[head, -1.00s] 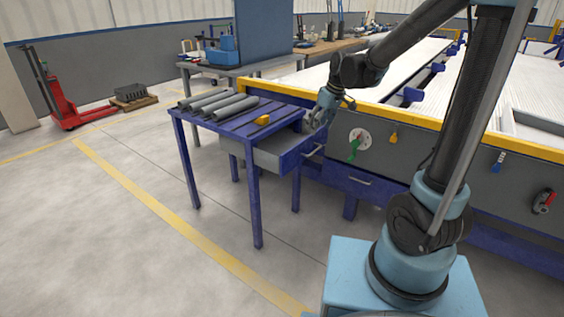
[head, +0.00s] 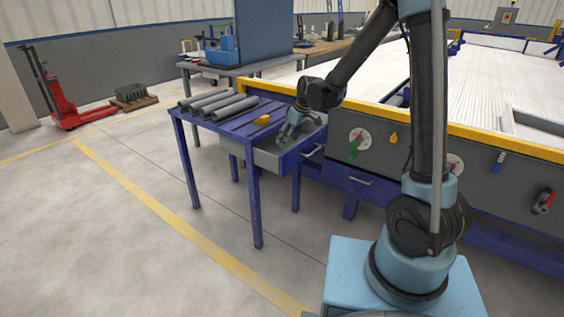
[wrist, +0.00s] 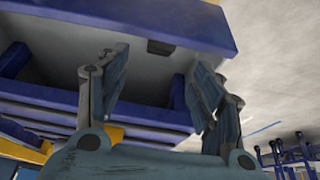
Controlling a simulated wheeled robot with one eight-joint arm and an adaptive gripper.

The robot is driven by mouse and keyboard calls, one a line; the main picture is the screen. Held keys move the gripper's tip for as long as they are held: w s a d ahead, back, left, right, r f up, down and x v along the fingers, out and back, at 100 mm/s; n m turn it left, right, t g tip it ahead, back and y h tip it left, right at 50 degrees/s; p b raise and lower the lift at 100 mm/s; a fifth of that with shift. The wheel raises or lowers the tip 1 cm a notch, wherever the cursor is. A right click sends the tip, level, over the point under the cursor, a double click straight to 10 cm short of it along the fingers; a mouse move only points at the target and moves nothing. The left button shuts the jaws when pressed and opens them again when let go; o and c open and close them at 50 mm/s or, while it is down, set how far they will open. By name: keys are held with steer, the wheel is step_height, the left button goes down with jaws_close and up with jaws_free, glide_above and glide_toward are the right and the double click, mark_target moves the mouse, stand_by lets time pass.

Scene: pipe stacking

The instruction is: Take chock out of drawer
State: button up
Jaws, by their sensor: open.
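The drawer (head: 264,160) under the blue table is pulled out, with a grey tray and a blue front. My gripper (head: 284,138) is over the drawer's opening, pointing down. In the wrist view my gripper (wrist: 153,85) has its two fingers spread, with nothing between them. A small dark block (wrist: 160,47) shows inside the drawer near the blue front, beyond the fingertips; I cannot tell for sure that it is a chock. A yellow chock-like block (head: 262,120) lies on the table top, and yellow also shows behind the left finger in the wrist view (wrist: 115,133).
Several grey pipes (head: 222,105) lie on the blue table (head: 182,121) left of the yellow block. A grey panel with knobs and a yellow-edged conveyor (head: 400,121) stands close to the right of the drawer. The floor in front is clear.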

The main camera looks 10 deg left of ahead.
steer(key=x, duration=0.6)
steer(key=shift+x, duration=2.65)
steer(key=shift+s+a, duration=0.15)
steer(key=shift+a, duration=0.05)
steer(key=shift+c, duration=0.2)
steer(key=shift+r, duration=0.1)
steer(key=c, duration=1.1)
